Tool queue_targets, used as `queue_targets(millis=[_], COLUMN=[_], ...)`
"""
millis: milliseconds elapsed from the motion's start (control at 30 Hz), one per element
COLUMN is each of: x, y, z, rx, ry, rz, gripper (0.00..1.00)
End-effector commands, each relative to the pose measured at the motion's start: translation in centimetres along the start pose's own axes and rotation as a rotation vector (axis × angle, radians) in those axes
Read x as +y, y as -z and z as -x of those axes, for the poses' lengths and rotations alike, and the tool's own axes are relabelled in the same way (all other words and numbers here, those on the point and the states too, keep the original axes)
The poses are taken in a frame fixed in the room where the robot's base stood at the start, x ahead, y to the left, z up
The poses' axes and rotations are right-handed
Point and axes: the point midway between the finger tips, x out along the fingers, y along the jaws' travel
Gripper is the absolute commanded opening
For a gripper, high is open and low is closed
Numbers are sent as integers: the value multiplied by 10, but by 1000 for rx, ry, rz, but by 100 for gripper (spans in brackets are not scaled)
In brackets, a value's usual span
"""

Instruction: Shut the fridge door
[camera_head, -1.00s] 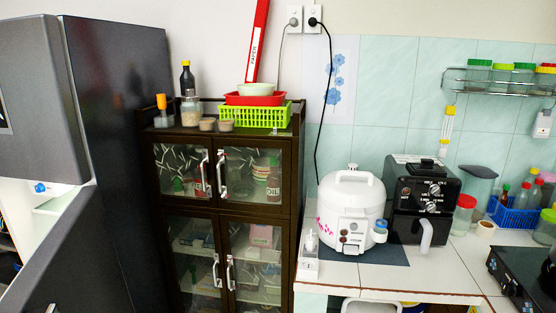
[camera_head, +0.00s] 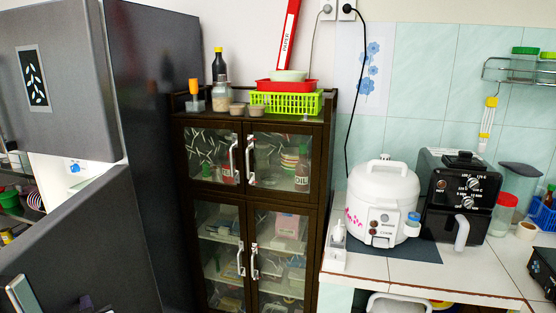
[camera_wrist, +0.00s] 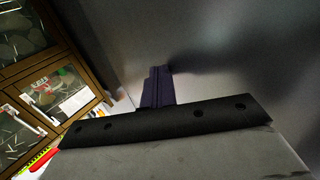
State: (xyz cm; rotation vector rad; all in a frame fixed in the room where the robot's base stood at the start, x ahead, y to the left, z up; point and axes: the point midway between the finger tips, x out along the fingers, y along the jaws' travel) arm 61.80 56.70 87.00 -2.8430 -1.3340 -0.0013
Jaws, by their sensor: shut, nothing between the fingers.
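The dark grey fridge (camera_head: 150,130) stands at the left in the head view. Its lower door (camera_head: 90,235) is open, and a strip of the white interior (camera_head: 75,172) with a blue knob shows above the door's top edge. A pale handle (camera_head: 22,292) is on this door at the lower left. The upper door (camera_head: 75,75) looks shut. My gripper (camera_head: 86,303) shows partly at the bottom of the head view, in front of the lower door. In the wrist view its dark fingers (camera_wrist: 157,88) are together and empty, close to a grey surface; contact cannot be told.
A dark brown glass-door cabinet (camera_head: 250,210) stands right of the fridge. A counter with a white rice cooker (camera_head: 382,205) and a black air fryer (camera_head: 460,190) is farther right. Bowls and other items (camera_head: 30,195) show at the far left.

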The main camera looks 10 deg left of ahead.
Motion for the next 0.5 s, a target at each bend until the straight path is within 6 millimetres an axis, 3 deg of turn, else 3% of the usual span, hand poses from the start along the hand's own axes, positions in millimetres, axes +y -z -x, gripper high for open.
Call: queue_targets(millis=[200, 500], x=[-21, -22], y=[-3, -1], z=[-11, -12], rx=[0, -2], ry=[2, 0], rz=[1, 0], gripper=[0, 0])
